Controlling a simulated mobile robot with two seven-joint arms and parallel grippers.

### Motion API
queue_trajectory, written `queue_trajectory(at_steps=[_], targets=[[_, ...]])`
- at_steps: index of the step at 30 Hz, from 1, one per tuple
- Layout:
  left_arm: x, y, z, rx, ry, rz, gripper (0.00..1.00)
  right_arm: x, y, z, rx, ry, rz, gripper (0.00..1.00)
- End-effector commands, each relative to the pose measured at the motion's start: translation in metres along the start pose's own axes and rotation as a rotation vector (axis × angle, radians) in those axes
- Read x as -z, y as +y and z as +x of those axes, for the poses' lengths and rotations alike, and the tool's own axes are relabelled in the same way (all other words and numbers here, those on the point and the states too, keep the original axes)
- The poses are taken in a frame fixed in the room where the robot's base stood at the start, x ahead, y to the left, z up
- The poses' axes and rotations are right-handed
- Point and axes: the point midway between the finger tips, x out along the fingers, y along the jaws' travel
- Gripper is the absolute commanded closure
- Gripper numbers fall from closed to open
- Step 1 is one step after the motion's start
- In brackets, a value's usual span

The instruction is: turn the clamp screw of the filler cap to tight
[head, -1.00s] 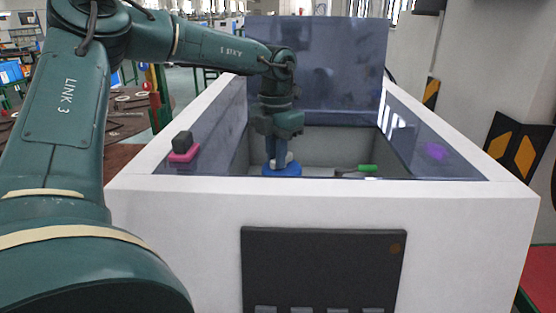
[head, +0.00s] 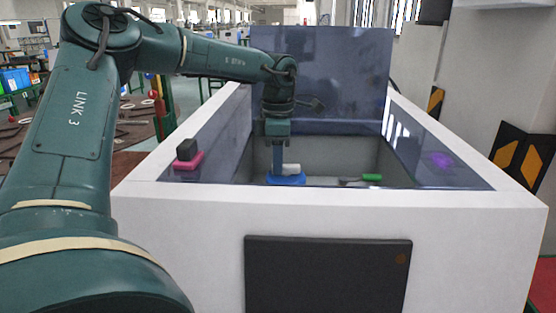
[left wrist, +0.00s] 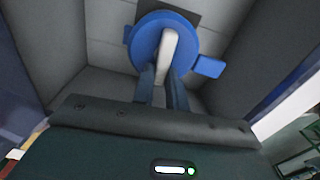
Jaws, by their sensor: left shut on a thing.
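The blue filler cap (head: 284,180) sits inside the open white generator housing, near its front wall. Its pale clamp screw bar (head: 291,169) stands on top of the cap. In the left wrist view the round blue cap (left wrist: 146,40) has a tab at its right, and the pale bar (left wrist: 167,50) lies across it. My left gripper (head: 278,172) points down from above. In the left wrist view its fingers (left wrist: 162,78) are closed on the near end of the pale bar. My right gripper is in neither view.
A green-handled lever (head: 371,177) lies right of the cap. A black block on a pink base (head: 188,155) stands on the left rim. A purple spot (head: 438,160) marks the right rim. The raised dark lid (head: 325,75) stands behind my gripper.

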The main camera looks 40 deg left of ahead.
Motion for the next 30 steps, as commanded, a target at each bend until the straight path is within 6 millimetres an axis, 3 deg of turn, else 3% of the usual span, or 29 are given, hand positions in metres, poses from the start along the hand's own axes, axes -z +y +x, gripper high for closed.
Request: queue_trajectory(at_steps=[21,22,30], targets=[[-0.0003,0.0014,-0.0001,-0.001,-0.001,0.072,1.00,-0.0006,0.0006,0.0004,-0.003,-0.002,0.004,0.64],[-0.0003,0.0014,-0.0002,-0.001,-0.001,0.072,0.83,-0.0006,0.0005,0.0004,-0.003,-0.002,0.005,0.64],[-0.0003,0.0013,-0.0001,0.000,0.000,0.071,0.64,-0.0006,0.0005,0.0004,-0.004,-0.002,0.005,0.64]])
